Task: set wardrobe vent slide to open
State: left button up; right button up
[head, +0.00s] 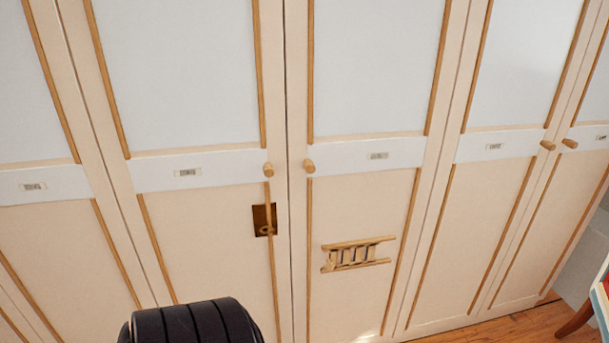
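The wardrobe vent slide (357,254) is a small wooden frame with two horizontal rails and several short upright slats. It is set in the lower panel of the door right of the centre seam. Narrow greyish strips show between its slats, but I cannot tell the slide's exact position. The wardrobe (340,200) is cream with pale blue upper panels and wooden trim. Neither of my grippers is visible, so nothing is seen touching the vent.
Round wooden knobs (309,166) and (267,169) stick out beside the centre seam. A brown plate with a ring (264,220) is on the door left of the seam. Wooden floor (520,325) and part of a chair (600,300) show at lower right.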

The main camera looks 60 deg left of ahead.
aim_at(331, 264)
jog(key=u, duration=1.6)
